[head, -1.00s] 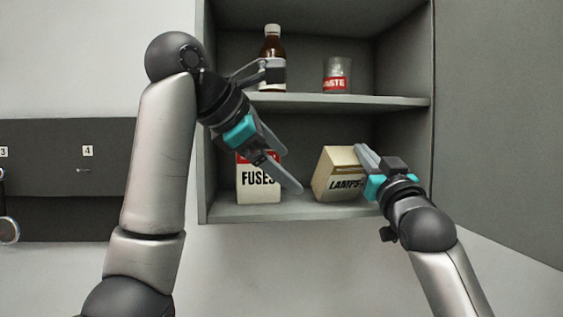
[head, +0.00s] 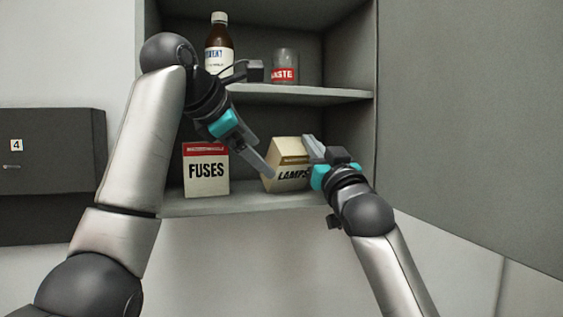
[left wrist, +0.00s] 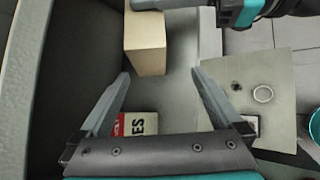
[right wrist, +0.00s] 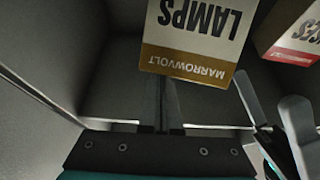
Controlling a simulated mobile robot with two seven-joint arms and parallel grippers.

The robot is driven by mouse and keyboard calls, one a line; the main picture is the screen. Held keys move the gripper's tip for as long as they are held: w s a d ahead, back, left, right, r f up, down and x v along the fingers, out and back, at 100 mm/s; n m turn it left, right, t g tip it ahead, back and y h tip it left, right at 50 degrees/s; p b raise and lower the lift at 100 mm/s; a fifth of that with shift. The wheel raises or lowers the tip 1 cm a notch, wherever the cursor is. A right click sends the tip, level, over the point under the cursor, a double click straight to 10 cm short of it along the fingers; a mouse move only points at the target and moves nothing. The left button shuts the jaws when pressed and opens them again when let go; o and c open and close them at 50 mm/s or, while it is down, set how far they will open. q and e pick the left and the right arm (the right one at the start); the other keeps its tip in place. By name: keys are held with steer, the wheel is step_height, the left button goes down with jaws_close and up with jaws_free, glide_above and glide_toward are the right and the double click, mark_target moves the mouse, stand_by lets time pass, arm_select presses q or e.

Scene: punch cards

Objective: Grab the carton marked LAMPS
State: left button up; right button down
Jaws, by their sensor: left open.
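The carton marked LAMPS (head: 290,178) is cream with a tan band and stands tilted on the lower shelf; it shows in the left wrist view (left wrist: 147,45) and close up in the right wrist view (right wrist: 200,30). My right gripper (head: 313,150) is at the carton's right side. In the right wrist view its fingers (right wrist: 164,100) are close together and the carton hides their tips; I cannot tell whether they pinch any of it. My left gripper (head: 264,160) is open, in front of the carton's left edge; its spread, empty fingers (left wrist: 161,76) point towards it.
The FUSES carton (head: 206,172), white with a red top, stands to the left on the lower shelf (head: 230,204). A brown bottle (head: 219,45) and a PASTE jar (head: 285,66) stand on the upper shelf (head: 320,97). A large grey panel (head: 470,120) bounds the right.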

mark_target(274, 151)
arm_select(q)
steer(key=w+d, duration=0.1)
steer(key=w, duration=0.2)
steer(key=w+d, duration=0.1)
steer(key=shift+w+d, duration=0.15)
steer(key=shift+d, duration=0.2)
arm_select(e)
steer(key=shift+f, duration=0.15)
arm_select(q)
steer(key=shift+x, duration=2.45)
steer(key=shift+f, duration=0.1)
steer(key=c, duration=1.5)
arm_select(e)
steer(key=shift+r, duration=0.75)
arm_select(q)
steer(key=shift+f, duration=0.1)
arm_select(e)
steer(key=v, duration=1.2)
